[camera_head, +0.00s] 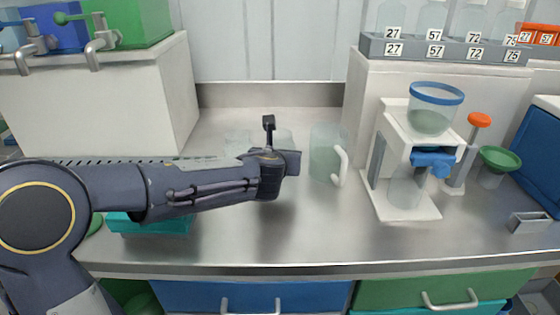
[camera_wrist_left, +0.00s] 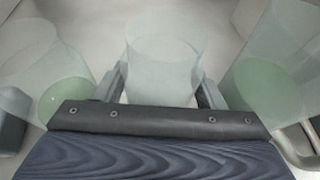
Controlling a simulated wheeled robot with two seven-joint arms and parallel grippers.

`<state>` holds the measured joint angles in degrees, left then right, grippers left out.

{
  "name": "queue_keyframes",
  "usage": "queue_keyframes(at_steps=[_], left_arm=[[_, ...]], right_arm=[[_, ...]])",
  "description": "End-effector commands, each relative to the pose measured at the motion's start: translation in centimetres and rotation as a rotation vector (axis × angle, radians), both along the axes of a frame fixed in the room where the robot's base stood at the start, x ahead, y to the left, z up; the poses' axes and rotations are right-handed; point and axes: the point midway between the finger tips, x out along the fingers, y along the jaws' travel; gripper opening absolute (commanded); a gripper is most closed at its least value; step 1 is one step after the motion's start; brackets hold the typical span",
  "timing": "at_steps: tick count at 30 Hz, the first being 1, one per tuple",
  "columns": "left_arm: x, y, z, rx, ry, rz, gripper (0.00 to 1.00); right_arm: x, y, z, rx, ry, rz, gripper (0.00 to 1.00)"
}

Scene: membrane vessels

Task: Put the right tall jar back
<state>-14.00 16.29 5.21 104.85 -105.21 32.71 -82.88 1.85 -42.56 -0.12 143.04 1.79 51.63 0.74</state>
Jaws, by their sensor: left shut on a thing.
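My left gripper (camera_head: 284,158) reaches in from the left over the counter. In the left wrist view its two fingers (camera_wrist_left: 162,80) stand on either side of a clear, pale glass jar (camera_wrist_left: 165,52) and are shut on it. In the head view this jar (camera_head: 284,137) shows partly behind the gripper, its lower part hidden. Another clear glass vessel (camera_head: 237,139) stands to its left, mostly hidden by my arm. I cannot tell whether the held jar touches the counter. My right gripper is not in view.
A glass pitcher (camera_head: 326,155) with a white handle stands close to the right of the gripper. Further right is a white stand (camera_head: 392,128) with a blue-rimmed bowl (camera_head: 431,108). A shelf of numbered bottles (camera_head: 440,48) is behind. The front middle counter (camera_head: 300,230) is clear.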

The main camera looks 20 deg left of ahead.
Motion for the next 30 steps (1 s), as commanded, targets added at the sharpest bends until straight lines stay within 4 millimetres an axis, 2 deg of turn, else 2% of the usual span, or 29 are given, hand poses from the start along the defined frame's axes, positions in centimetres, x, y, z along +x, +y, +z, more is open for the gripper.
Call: queue_keyframes(at_steps=[10, 11, 15, 25, 30], left_arm=[[0.0, 0.0, -0.3, 0.000, -0.001, 0.000, 0.38], [0.0, 0.0, -0.2, 0.000, -0.001, 0.000, 0.67], [0.0, 0.0, -0.1, 0.000, -0.001, 0.000, 0.85], [0.0, 0.0, 0.3, 0.000, -0.001, 0.000, 0.85], [-2.1, -0.3, 1.2, 0.000, -0.004, -0.003, 0.85]], right_arm=[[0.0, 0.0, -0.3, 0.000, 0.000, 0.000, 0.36], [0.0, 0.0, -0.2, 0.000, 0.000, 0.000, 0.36], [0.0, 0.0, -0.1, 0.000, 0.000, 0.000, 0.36], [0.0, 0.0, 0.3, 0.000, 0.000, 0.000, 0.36], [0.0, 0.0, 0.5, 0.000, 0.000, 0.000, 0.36]])
